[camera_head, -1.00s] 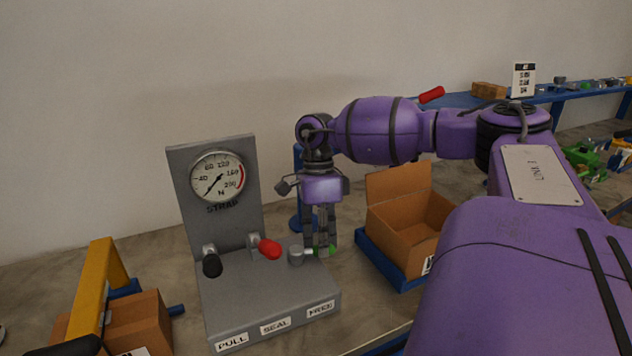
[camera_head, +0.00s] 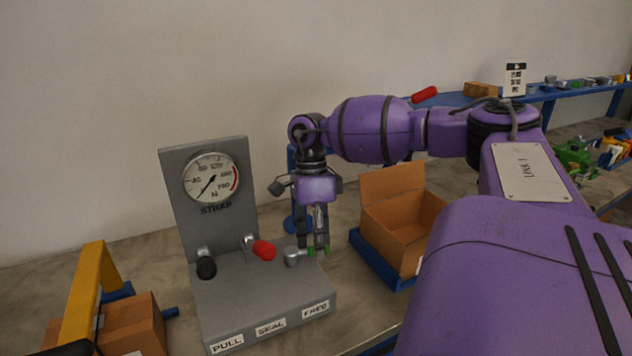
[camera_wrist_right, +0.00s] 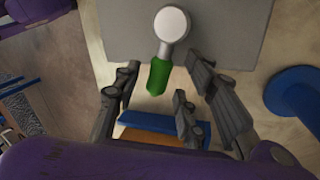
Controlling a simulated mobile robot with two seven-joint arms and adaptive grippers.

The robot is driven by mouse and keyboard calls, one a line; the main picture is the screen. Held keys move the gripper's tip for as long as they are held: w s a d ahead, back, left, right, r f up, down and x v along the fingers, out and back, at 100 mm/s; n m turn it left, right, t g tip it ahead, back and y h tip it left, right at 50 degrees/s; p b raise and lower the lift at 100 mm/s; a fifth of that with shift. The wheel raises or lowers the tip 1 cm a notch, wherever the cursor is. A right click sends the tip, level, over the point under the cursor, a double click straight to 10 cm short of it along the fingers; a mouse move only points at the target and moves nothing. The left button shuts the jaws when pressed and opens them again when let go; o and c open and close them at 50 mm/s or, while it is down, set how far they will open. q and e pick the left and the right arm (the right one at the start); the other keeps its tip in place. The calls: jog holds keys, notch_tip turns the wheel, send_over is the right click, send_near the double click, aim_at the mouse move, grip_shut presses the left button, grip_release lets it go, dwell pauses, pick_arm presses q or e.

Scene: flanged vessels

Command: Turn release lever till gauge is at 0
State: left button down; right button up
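The grey strap machine (camera_head: 262,295) has an upright panel with a round gauge (camera_head: 211,178); its needle points to the lower left. I cannot read the exact value. The release lever has a grey round hub (camera_head: 291,256) above the FREE label and a green handle (camera_head: 311,251), pointing right. In the right wrist view the green handle (camera_wrist_right: 158,77) lies between the spread fingers of my right gripper (camera_wrist_right: 165,85), with gaps on both sides. In the head view my right gripper (camera_head: 312,248) points down at the handle.
A black-handled lever (camera_head: 206,267) and a red-handled lever (camera_head: 263,250) stand left of the release lever. An open cardboard box (camera_head: 390,240) in a blue tray is to the right. A yellow bar (camera_head: 82,295) and brown box (camera_head: 135,325) are at left.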

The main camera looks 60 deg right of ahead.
jog(key=v, duration=1.2)
